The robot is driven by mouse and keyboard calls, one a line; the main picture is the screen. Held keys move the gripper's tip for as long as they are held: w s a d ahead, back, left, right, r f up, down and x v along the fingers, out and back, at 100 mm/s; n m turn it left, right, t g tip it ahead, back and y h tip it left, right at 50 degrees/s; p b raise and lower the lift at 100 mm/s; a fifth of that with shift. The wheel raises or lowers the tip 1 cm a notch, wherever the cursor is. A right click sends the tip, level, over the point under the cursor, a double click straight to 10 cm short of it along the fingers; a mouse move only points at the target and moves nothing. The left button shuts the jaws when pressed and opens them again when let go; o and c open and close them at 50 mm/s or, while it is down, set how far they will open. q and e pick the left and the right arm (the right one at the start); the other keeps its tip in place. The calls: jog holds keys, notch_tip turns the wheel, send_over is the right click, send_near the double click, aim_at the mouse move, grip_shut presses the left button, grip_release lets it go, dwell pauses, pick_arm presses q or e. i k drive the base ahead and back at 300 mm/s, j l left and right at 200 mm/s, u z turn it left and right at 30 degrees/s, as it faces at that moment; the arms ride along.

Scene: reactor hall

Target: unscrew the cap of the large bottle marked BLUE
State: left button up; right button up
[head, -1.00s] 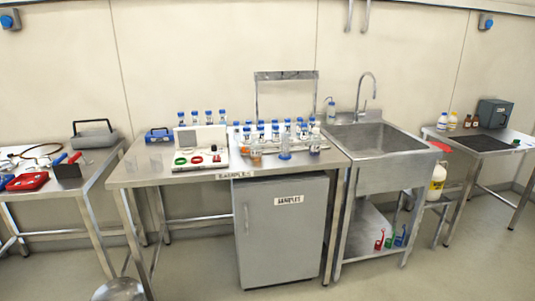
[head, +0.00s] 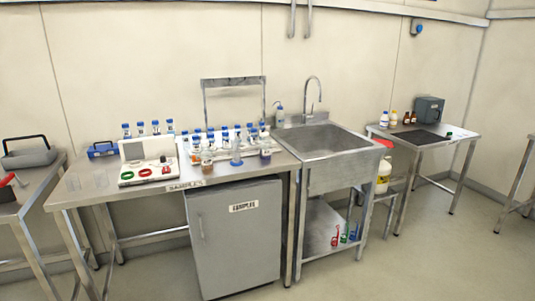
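Several bottles with blue caps (head: 236,150) stand on the samples bench. More blue-capped bottles (head: 140,128) stand in a row at its back left. On the side table at the right, a white bottle with a blue cap (head: 384,119) stands beside a white bottle with an orange cap (head: 393,118) and small brown bottles (head: 409,117). No label on any bottle is readable at this size, so I cannot tell which one is marked BLUE. Neither of my grippers is in view.
The samples bench (head: 90,193) has a grey cabinet (head: 238,240) under it. A steel sink (head: 322,142) adjoins it on the right. The side table (head: 456,133) carries a dark box (head: 429,109). A yellow-white container (head: 384,172) stands between them. Floor in front is clear.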

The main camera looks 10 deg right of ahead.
aim_at(265, 143)
jog(key=i+l+u, duration=0.1)
jog(key=i+l, duration=0.25)
jog(key=i, duration=0.15)
jog(key=i+l+u, duration=0.1)
jog(key=i+l, duration=0.25)
jog(key=i, duration=0.15)
